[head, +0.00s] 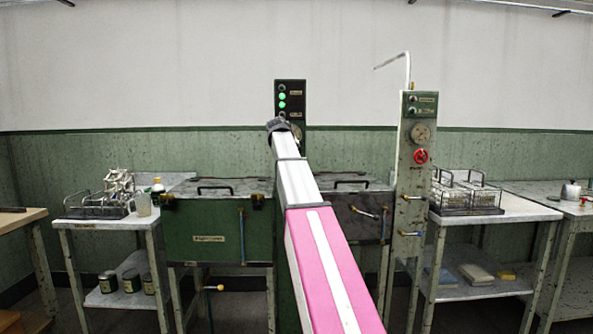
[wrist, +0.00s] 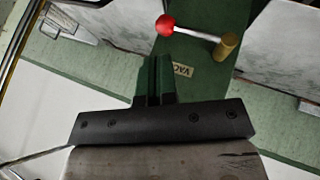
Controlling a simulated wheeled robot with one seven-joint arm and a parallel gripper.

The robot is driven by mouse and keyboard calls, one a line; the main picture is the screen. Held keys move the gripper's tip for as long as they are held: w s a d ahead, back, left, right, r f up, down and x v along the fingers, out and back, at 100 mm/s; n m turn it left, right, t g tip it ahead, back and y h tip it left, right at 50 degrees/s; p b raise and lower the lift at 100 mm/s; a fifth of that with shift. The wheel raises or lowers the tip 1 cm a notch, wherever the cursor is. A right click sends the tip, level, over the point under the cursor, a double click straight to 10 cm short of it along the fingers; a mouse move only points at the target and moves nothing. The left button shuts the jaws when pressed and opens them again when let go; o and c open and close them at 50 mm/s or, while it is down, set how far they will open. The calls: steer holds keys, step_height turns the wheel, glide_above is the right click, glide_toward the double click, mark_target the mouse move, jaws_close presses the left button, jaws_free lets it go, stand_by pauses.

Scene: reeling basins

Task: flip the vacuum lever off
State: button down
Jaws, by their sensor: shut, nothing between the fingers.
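The vacuum lever (wrist: 195,34) shows in the wrist view as a pale rod with a red ball at its left end and a brass pivot at its right. It lies nearly level across a green panel, above a partly covered, upside-down label (wrist: 183,70) reading "VACU". My gripper (wrist: 155,62) is shut and empty, its fingertips just below the red ball in the picture. A small gap shows between them; depth is unclear. In the head view my gripper (head: 277,124) is in front of the dark control panel (head: 290,88), where green lamps glow. The lever is hidden there.
Green basin cabinet (head: 215,222) and dark basin cabinet (head: 362,222) stand either side of my arm. A grey post (head: 412,185) with a gauge and red valve wheel (head: 420,156) stands to the right. Side tables hold wire racks (head: 468,195) and jars.

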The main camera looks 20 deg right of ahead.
steer(key=v, duration=0.7)
steer(key=shift+s+r, duration=0.2)
steer(key=shift+r, duration=0.25)
steer(key=shift+d+f, duration=0.1)
steer(key=s+a+f+n+g+y, duration=0.1)
steer(key=s+a+f, duration=0.15)
steer(key=f, duration=0.85)
steer(key=s+a+f+y, duration=0.1)
steer(key=s+a+f, duration=0.15)
steer(key=f, duration=0.95)
steer(key=s+a+f+n+g+y, duration=0.1)
steer(key=s+a+f, duration=0.15)
steer(key=f, duration=0.85)
steer(key=s+a+f+g+y, duration=0.1)
steer(key=s+a+f, duration=0.2)
steer(key=s+f, duration=0.9)
steer(key=s+a+f+g+y, duration=0.1)
steer(key=s+a+f, duration=0.3)
steer(key=s+f, duration=0.8)
step_height(320, 180, down, 3)
steer(key=shift+f+y, duration=0.1)
steer(key=shift+y, duration=0.4)
steer(key=shift+s, duration=0.1)
